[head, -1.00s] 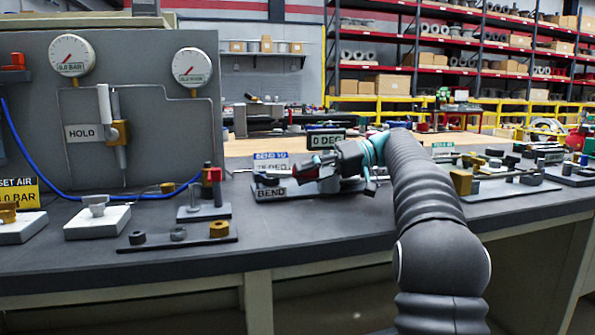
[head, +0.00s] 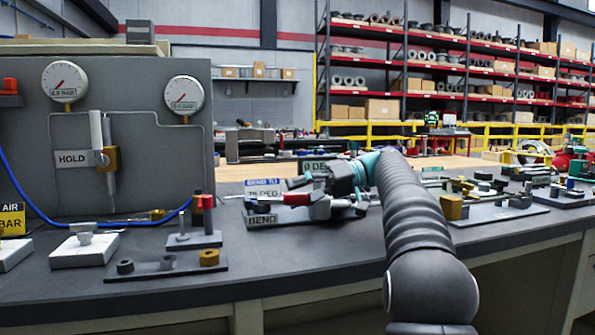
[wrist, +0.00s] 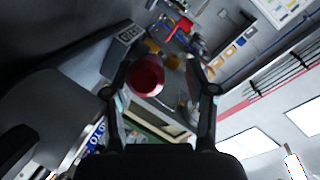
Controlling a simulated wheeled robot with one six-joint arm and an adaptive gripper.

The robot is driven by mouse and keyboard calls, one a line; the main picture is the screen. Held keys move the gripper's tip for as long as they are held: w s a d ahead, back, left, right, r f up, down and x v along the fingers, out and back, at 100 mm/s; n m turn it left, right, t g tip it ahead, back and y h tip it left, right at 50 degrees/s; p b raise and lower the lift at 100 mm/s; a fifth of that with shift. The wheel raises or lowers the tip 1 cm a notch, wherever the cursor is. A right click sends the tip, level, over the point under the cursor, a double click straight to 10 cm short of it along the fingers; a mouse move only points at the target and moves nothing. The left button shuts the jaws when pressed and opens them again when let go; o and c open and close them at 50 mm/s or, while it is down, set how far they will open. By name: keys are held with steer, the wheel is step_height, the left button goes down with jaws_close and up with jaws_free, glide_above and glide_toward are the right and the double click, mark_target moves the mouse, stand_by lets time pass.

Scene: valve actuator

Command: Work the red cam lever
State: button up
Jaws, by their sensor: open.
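A red grip (head: 293,199) lies roughly level on the bending fixture (head: 285,219), the one with the BEND labels. I cannot tell for certain that it is the cam lever. My gripper (head: 326,182) is just above and to the right of it in the head view, partly hiding the fixture. In the wrist view a round red end (wrist: 147,75) shows between the spread fingers of my gripper (wrist: 161,85), nearer the left finger. The fingers are open, and I see no grip on it. Another red block (head: 203,201) tops a small stand farther left.
A grey panel (head: 140,135) with two gauges stands at the left, with a blue hose (head: 110,219) below. Other fixtures (head: 490,206) stand to the right. Bare bench lies in front of the bending fixture.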

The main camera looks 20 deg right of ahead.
step_height(320, 180, up, 4)
steer(key=shift+s+f, duration=0.1)
steer(key=shift+w+r, duration=0.2)
steer(key=shift+r, duration=1.5)
steer(key=shift+s+r, duration=0.1)
steer(key=shift+r, duration=0.45)
steer(key=shift+r, duration=0.1)
